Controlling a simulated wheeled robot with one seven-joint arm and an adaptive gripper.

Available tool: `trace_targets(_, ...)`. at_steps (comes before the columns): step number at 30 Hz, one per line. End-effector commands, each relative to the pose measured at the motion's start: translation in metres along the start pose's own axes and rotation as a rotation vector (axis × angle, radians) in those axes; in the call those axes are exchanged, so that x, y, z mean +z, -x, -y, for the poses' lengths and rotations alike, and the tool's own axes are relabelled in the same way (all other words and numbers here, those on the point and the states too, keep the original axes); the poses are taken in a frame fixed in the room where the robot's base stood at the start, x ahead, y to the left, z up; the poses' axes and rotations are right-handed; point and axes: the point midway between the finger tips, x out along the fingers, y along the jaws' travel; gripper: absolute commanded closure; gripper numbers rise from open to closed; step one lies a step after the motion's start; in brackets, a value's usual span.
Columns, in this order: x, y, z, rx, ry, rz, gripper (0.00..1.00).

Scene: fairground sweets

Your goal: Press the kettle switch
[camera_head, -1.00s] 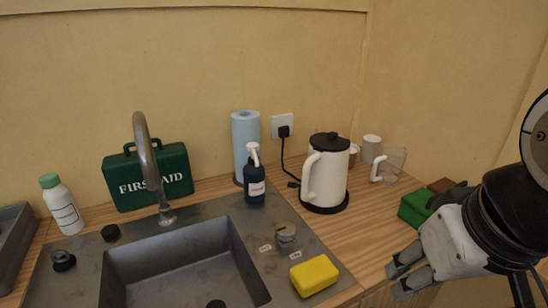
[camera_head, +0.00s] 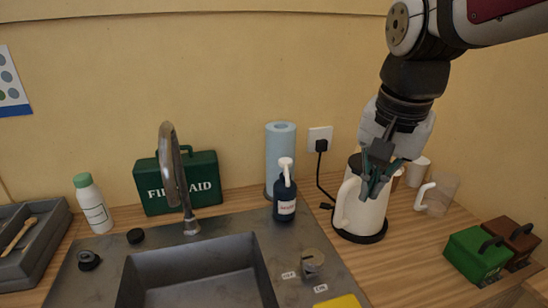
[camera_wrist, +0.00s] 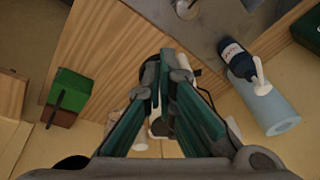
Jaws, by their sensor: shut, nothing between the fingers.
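The white kettle (camera_head: 358,212) with a black lid stands on its dark round base on the wooden worktop, its handle to the left. My gripper (camera_head: 370,190) points down in front of the kettle's upper part and covers much of its lid and right side. Its fingers are together, with nothing held. I cannot tell whether they touch the kettle. In the wrist view the fingers (camera_wrist: 167,60) hide most of the kettle; only white and dark bits show between and beside them. I cannot make out the kettle switch in either view.
A dark soap bottle (camera_head: 285,207) and blue paper roll (camera_head: 280,150) stand left of the kettle. A black plug (camera_head: 321,146) sits in the wall socket. The sink is at front left.

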Motion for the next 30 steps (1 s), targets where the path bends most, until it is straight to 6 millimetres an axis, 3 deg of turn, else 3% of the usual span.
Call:
trace_targets(8,-0.052,-0.021,0.044,0.063,-0.336,0.038,1.0)
trace_targets(14,-0.085,-0.048,0.074,0.115,-0.577,0.049,1.0)
trace_targets(21,-0.119,-0.092,0.105,0.183,-0.863,0.044,1.0)
trace_targets(30,-0.147,-0.155,0.134,0.265,-1.192,0.015,1.0)
